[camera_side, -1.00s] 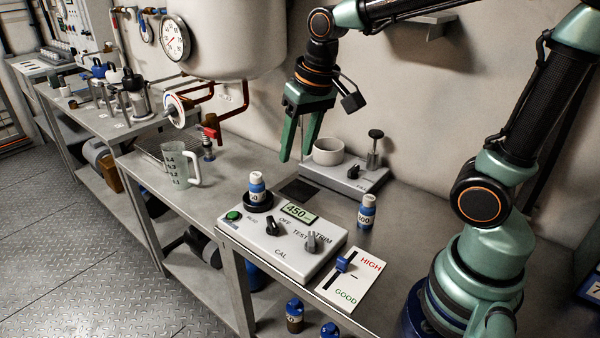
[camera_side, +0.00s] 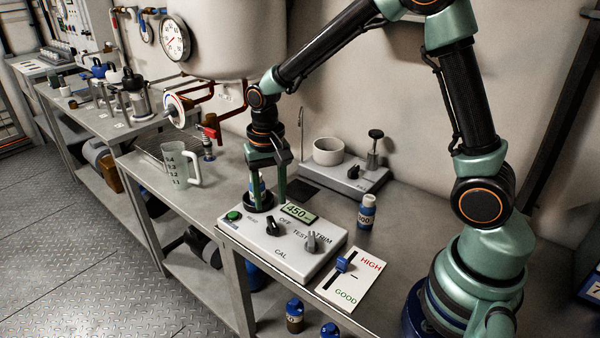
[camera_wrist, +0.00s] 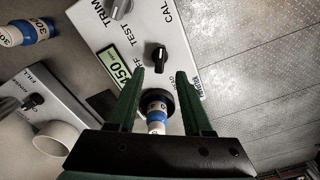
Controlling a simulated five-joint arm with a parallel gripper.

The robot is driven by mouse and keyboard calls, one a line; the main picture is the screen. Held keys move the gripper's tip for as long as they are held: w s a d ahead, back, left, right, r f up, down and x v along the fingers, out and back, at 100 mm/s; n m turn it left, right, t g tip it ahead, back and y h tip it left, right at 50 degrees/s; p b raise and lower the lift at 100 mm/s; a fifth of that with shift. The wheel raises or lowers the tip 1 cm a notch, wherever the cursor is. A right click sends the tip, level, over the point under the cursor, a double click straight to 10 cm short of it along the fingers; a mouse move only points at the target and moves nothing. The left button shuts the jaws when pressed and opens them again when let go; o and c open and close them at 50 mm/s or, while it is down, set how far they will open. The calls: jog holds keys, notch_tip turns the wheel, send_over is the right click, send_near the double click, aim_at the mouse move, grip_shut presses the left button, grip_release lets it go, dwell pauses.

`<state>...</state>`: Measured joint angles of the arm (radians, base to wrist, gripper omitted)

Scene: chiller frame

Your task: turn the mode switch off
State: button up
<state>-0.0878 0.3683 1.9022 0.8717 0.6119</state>
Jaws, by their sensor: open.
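The mode switch, a black knob (camera_side: 271,228), stands on a light grey instrument box (camera_side: 250,236) beside the printed words OFF, TEST and CAL. It also shows in the wrist view (camera_wrist: 158,57), beyond the fingertips. I cannot tell for sure which word it points at. My gripper (camera_side: 267,196) points down over the back left of the box, behind the knob. Its fingers are open. A blue and white vial (camera_wrist: 155,112) stands in a round black holder and shows between the fingers in the wrist view; in the side view a finger partly hides it.
The box also has a display (camera_side: 298,212) reading 450, a green button (camera_side: 234,216) and a grey TRIM knob (camera_side: 311,242). A slider plate (camera_side: 347,279) lies to the right. Another vial (camera_side: 366,212) stands behind. A jug (camera_side: 180,165) stands at left.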

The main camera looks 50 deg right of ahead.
aim_at(272, 221)
notch_tip(272, 221, down, 6)
jog(key=shift+f, duration=0.1)
dwell(0.4)
grip_shut()
